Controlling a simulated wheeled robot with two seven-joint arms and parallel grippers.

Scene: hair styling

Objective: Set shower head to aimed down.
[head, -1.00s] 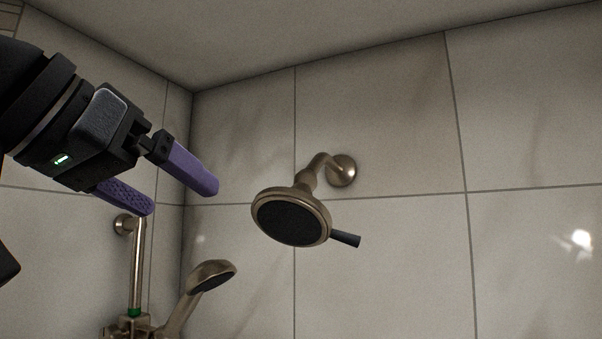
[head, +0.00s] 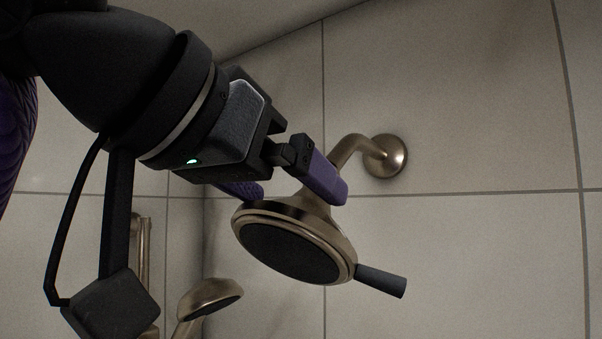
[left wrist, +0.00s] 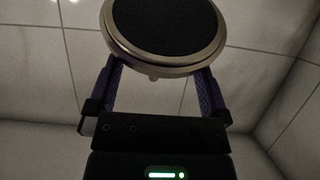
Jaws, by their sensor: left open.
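The wall shower head (head: 290,252) is a round, brass-coloured disc with a dark face and a black handle (head: 381,281) sticking out at its right. It hangs from a curved arm (head: 350,150) on the wall, and its face tilts down and towards me. My left gripper (head: 298,194) is open, with purple fingers on either side of the top back of the head, near its neck. I cannot tell whether they touch it. In the left wrist view the disc (left wrist: 165,28) covers the space at the fingertips. My right gripper is not in view.
A lower hand shower (head: 208,298) and its upright rail (head: 144,245) stand at the lower left, partly behind my arm. The tiled wall (head: 470,110) is behind the shower head. The room to the right of the handle is clear.

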